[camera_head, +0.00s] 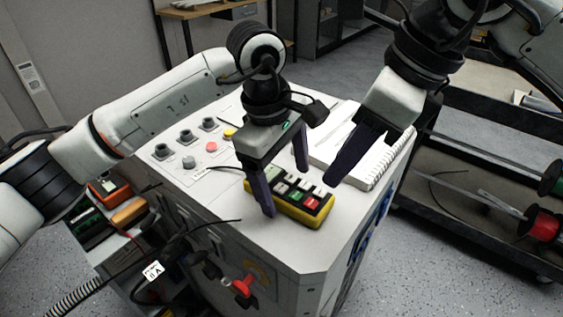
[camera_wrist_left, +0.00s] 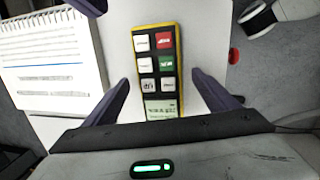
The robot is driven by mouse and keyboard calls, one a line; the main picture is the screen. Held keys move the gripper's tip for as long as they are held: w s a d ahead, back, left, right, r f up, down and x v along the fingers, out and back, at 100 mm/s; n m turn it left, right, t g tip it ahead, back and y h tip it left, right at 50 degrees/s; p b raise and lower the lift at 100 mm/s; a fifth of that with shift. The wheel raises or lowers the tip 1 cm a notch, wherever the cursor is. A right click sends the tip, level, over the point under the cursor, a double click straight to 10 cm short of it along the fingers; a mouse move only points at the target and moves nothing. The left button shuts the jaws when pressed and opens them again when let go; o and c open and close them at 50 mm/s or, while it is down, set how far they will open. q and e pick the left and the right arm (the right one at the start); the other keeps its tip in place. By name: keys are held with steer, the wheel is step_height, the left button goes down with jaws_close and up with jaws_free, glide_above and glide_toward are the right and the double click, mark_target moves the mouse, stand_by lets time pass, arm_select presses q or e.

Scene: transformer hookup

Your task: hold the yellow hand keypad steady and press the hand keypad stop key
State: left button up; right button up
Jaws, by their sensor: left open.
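The yellow hand keypad (camera_head: 318,220) lies on the white cabinet top. It shows upright in the left wrist view (camera_wrist_left: 180,100), with a small display, several white keys, a green key (camera_wrist_left: 165,64) and a red key (camera_wrist_left: 164,40); I cannot read the key labels. My left gripper (camera_head: 285,190) is open above the keypad, its fingers on either side of it with gaps in the left wrist view (camera_wrist_left: 161,82). My right gripper (camera_head: 332,180) points down over the cabinet, right of the keypad's red key (camera_head: 312,203) and apart from it. Its finger opening is not clear.
A white spiral-bound booklet (camera_wrist_left: 50,65) lies beside the keypad on the cabinet top (camera_head: 300,250). Several dark round knobs, a red button (camera_head: 211,146) and a yellow one stand left of my left gripper. A dark cart (camera_head: 480,200) with cable spools stands at right.

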arm_select(q)
steer(key=shift+f, duration=0.4)
steer(key=c, duration=1.2)
steer(key=shift+c, duration=1.1)
arm_select(e)
steer(key=shift+c, duration=0.7)
jaws_close()
arm_select(q)
steer(key=shift+c, duration=0.2)
